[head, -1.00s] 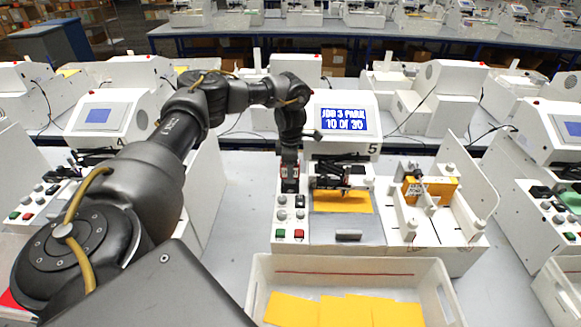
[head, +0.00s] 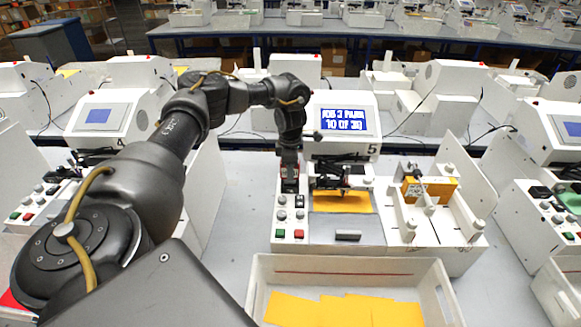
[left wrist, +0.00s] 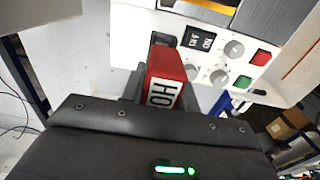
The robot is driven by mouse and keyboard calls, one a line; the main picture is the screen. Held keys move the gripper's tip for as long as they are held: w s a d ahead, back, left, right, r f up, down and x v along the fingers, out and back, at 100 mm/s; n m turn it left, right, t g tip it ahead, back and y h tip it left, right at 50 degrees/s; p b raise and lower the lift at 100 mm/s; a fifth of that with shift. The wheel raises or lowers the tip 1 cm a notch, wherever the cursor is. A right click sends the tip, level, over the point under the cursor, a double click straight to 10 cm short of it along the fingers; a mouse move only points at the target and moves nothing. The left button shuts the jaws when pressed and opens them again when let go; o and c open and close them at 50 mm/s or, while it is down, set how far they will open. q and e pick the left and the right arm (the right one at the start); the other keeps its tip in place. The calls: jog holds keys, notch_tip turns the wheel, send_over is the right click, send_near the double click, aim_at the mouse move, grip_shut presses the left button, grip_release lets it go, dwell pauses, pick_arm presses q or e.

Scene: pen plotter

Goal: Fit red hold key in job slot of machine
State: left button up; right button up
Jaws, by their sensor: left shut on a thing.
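My left gripper (head: 290,184) is shut on the red hold key (left wrist: 164,76), a red block with a white label whose visible letters read "HO". In the left wrist view the key stands between my fingers, close to the panel's white face. I cannot tell whether the key touches the panel or is in a slot. My right gripper is not in view.
A black block with white lettering (left wrist: 201,41) sits beside the key, near grey knobs and red and green buttons. The machine's screen (head: 344,121) reads job 3, 10 of 30. A yellow sheet (head: 342,203) lies under the plotter head. A white bin (head: 352,264) with yellow sheets stands in front.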

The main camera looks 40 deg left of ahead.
pick_arm(q)
jog(key=shift+f, duration=0.45)
jog(key=shift+f+b, duration=0.85)
jog(key=shift+f, duration=0.3)
jog(key=o, duration=1.1)
jog(key=shift+c, duration=0.2)
jog(key=shift+r, duration=0.1)
jog(key=shift+w+r, duration=0.1)
jog(key=shift+r, duration=0.15)
notch_tip(320, 180, up, 9)
jog(key=shift+f+b, duration=0.1)
jog(key=shift+b, duration=0.55)
jog(key=shift+r, duration=0.7)
